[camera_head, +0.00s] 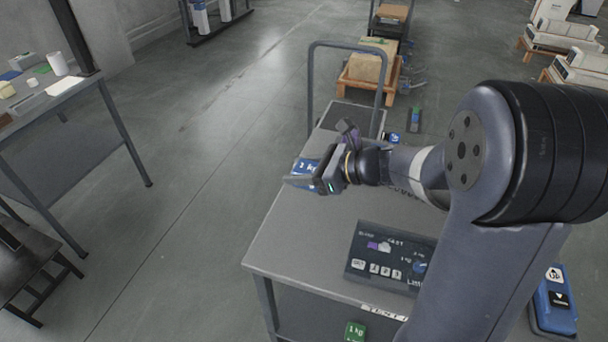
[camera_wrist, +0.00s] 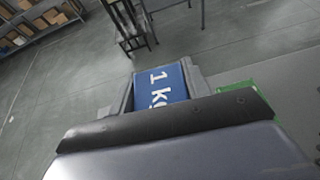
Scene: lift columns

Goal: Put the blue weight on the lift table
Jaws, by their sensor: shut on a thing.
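My gripper (camera_head: 304,179) is shut on a blue weight (camera_head: 307,165) marked 1 kg. The weight also shows between the two fingers in the wrist view (camera_wrist: 160,84), its label facing the camera. In the head view the gripper and weight appear at the left edge of a grey table (camera_head: 290,238); their height above it is hard to tell. I cannot tell for sure which surface is the lift table.
A dark panel (camera_head: 388,257) with pictures lies on the grey table. A workbench (camera_head: 50,97) stands left; open floor lies between.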

